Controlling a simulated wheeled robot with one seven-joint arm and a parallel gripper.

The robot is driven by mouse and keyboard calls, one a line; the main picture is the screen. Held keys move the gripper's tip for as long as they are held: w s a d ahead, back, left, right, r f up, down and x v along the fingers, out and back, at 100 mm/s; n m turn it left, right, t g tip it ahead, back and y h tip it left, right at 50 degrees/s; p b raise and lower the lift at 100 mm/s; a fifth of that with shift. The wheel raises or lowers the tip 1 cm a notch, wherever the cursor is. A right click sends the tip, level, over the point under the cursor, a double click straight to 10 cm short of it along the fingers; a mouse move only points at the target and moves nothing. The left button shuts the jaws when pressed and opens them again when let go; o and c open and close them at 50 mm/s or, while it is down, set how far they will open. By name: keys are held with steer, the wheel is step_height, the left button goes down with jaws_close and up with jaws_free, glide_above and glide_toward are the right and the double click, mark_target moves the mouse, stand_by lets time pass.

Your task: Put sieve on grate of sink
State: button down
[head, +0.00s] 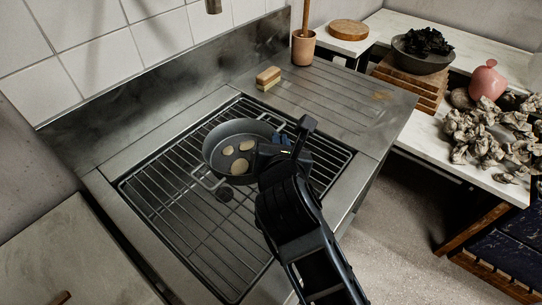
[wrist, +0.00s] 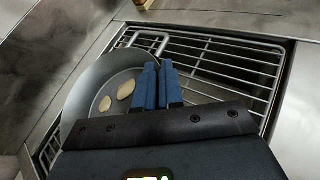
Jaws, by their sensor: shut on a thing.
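The sieve (head: 215,150) looks like a round, dark grey pan with a few tan round patches inside. It is over the wire grate (head: 160,205) of the sink, toward its middle. I cannot tell whether it rests on the grate or hangs just above it. My gripper (head: 281,140) is shut on the sieve at its right side. In the wrist view the blue fingers (wrist: 157,88) are close together at the rim of the sieve (wrist: 85,88), and the grip point is partly hidden. The grate (wrist: 225,60) shows beyond the fingers.
A tan block (head: 268,75) lies on the steel ledge behind the sink. A pot with a wooden handle (head: 304,47) stands at the back. At right, a counter holds a dark bowl (head: 423,60), a pink vase (head: 487,82) and crumpled clumps (head: 490,135). The grate's left part is clear.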

steer(key=shift+w+a+f, duration=0.35)
steer(key=shift+a+f, duration=0.3)
steer(key=shift+a, duration=0.2)
steer(key=shift+f, duration=1.85)
steer(key=c, duration=1.3)
jaws_free()
steer(key=shift+o, duration=0.2)
steer(key=shift+s, duration=0.1)
steer(key=v, duration=1.2)
steer(key=shift+a, duration=0.1)
